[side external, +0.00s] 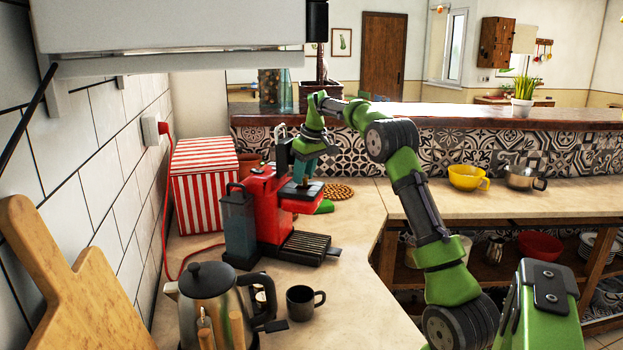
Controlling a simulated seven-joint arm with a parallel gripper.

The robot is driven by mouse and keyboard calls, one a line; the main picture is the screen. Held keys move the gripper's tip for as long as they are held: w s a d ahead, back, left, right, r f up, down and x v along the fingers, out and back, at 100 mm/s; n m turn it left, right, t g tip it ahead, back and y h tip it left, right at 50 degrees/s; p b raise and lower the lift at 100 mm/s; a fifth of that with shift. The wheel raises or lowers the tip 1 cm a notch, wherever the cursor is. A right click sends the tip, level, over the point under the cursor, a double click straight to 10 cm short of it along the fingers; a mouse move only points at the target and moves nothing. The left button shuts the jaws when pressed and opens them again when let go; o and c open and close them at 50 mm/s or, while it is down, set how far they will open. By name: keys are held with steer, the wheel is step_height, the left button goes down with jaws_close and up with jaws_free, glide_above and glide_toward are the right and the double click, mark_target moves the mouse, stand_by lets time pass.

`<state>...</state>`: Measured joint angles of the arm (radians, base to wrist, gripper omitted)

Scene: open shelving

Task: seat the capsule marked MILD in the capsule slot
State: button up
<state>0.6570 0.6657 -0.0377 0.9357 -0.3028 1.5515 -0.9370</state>
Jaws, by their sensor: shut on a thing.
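The red coffee machine (268,207) stands on the counter, with a dark drip grate at its front. My gripper (302,177) points down over the machine's front top, just above a dark plate (309,188) there. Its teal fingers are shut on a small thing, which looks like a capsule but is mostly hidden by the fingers. No MILD marking can be read at this size. The capsule slot cannot be made out from this side. I cannot tell whether the held thing touches the machine.
A red-and-white striped box (203,180) stands behind the machine. A steel kettle (212,303) and a dark mug (301,302) are in front. A woven trivet (338,191) and a green item (325,207) lie to the right. The right-hand counter holds a yellow cup (467,178).

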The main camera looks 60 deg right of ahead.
steer(key=shift+f, duration=0.65)
